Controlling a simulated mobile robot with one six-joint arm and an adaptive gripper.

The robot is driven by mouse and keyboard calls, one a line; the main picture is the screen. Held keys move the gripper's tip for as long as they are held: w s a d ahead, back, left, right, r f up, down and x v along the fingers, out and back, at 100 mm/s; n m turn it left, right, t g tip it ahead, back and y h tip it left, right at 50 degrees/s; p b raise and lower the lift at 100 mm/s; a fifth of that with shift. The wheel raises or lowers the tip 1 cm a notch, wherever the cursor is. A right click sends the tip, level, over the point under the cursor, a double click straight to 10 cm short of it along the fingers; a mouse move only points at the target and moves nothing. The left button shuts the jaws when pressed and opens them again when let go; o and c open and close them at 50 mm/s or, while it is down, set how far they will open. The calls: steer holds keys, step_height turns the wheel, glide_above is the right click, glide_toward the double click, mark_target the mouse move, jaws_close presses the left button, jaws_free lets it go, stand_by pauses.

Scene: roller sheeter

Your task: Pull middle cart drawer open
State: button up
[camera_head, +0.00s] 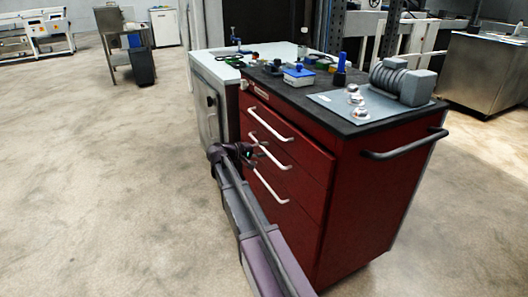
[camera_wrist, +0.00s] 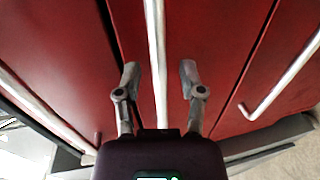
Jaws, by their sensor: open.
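The red cart (camera_head: 300,170) has three drawers stacked on its front, each with a silver bar handle. My gripper (camera_head: 262,152) is in front of the middle drawer, by its handle (camera_head: 282,161). In the wrist view my gripper (camera_wrist: 159,72) is open, with one finger on each side of the middle handle (camera_wrist: 156,60). The fingers look apart from the bar; whether they touch the drawer face is unclear. The middle drawer front (camera_wrist: 220,40) looks flush with its neighbours, so it appears closed. The top handle (camera_head: 270,125) and bottom handle (camera_head: 268,187) are clear of my gripper.
The cart's dark top holds a grey motor-like part (camera_head: 402,82) on a plate and several small items. A black side handle (camera_head: 405,147) sticks out at right. A grey cabinet (camera_head: 212,100) stands against the cart's left. The floor (camera_head: 110,190) to the left is clear.

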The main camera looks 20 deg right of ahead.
steer(key=shift+d, duration=0.25)
jaws_close()
steer(key=shift+s+a, duration=0.1)
steer(key=shift+s, duration=0.05)
